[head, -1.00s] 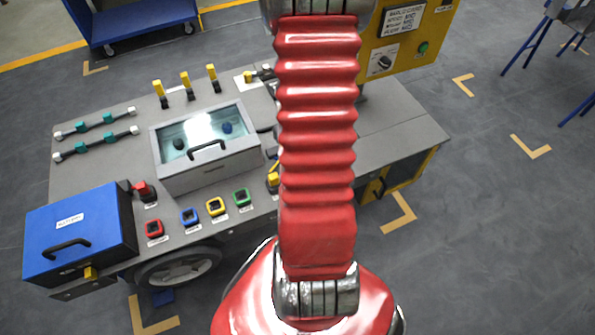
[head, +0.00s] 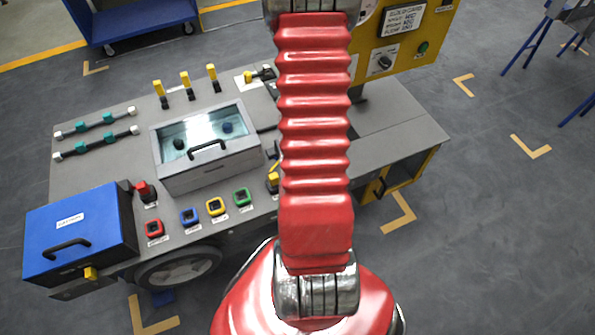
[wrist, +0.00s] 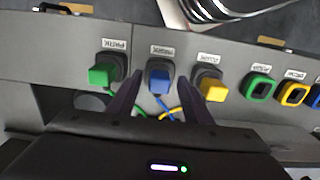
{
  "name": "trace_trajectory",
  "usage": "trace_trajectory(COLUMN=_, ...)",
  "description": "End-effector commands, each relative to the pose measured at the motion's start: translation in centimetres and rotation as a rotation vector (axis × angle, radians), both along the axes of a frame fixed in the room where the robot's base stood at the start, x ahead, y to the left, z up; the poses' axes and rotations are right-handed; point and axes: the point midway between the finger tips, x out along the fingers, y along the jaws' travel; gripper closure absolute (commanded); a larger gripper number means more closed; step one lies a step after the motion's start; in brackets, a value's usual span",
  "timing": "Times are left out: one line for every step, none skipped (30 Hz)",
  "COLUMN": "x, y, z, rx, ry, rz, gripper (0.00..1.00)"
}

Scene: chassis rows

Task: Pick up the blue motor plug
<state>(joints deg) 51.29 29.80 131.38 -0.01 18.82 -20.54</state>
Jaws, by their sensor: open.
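The blue motor plug (wrist: 160,80) sits in a dark socket on the grey panel in the wrist view, under a white label, with a blue cable trailing from it. My gripper (wrist: 165,77) is open, its two dark fingers on either side of the blue plug. Whether they touch it I cannot tell. A green plug (wrist: 102,75) is just outside the left finger and a yellow plug (wrist: 212,87) just outside the right one. In the head view my red arm covers the gripper and much of this plug row.
Green (wrist: 259,87) and yellow (wrist: 293,93) square sockets continue to the right in the wrist view. In the head view, a lidded clear-top box (head: 205,150), blue box (head: 80,233) and yellow-capped levers (head: 185,84) stand on the bench. A yellow control panel (head: 405,45) stands behind.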

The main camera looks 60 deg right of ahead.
Motion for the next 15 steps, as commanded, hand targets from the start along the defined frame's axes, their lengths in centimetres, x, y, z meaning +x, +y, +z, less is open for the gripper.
trace_trajectory(x=0.00, y=0.00, z=0.01, rx=0.000, ry=0.000, rz=0.000, gripper=0.55)
trace_trajectory(x=0.00, y=0.00, z=0.01, rx=0.000, ry=0.000, rz=0.000, gripper=0.55)
trace_trajectory(x=0.00, y=0.00, z=0.01, rx=0.000, ry=0.000, rz=0.000, gripper=0.55)
trace_trajectory(x=0.00, y=0.00, z=0.01, rx=0.000, ry=0.000, rz=0.000, gripper=0.55)
trace_trajectory(x=0.00, y=0.00, z=0.01, rx=0.000, ry=0.000, rz=0.000, gripper=0.55)
trace_trajectory(x=0.00, y=0.00, z=0.01, rx=0.000, ry=0.000, rz=0.000, gripper=0.57)
trace_trajectory(x=0.00, y=0.00, z=0.01, rx=0.000, ry=0.000, rz=0.000, gripper=0.60)
trace_trajectory(x=0.00, y=0.00, z=0.01, rx=0.000, ry=0.000, rz=0.000, gripper=0.62)
trace_trajectory(x=0.00, y=0.00, z=0.01, rx=0.000, ry=0.000, rz=0.000, gripper=0.65)
trace_trajectory(x=0.00, y=0.00, z=0.01, rx=0.000, ry=0.000, rz=0.000, gripper=0.67)
trace_trajectory(x=0.00, y=0.00, z=0.01, rx=0.000, ry=0.000, rz=0.000, gripper=0.69)
trace_trajectory(x=0.00, y=0.00, z=0.01, rx=0.000, ry=0.000, rz=0.000, gripper=0.72)
trace_trajectory(x=0.00, y=0.00, z=0.01, rx=0.000, ry=0.000, rz=0.000, gripper=0.74)
trace_trajectory(x=0.00, y=0.00, z=0.01, rx=0.000, ry=0.000, rz=0.000, gripper=0.76)
trace_trajectory(x=0.00, y=0.00, z=0.01, rx=0.000, ry=0.000, rz=0.000, gripper=0.79)
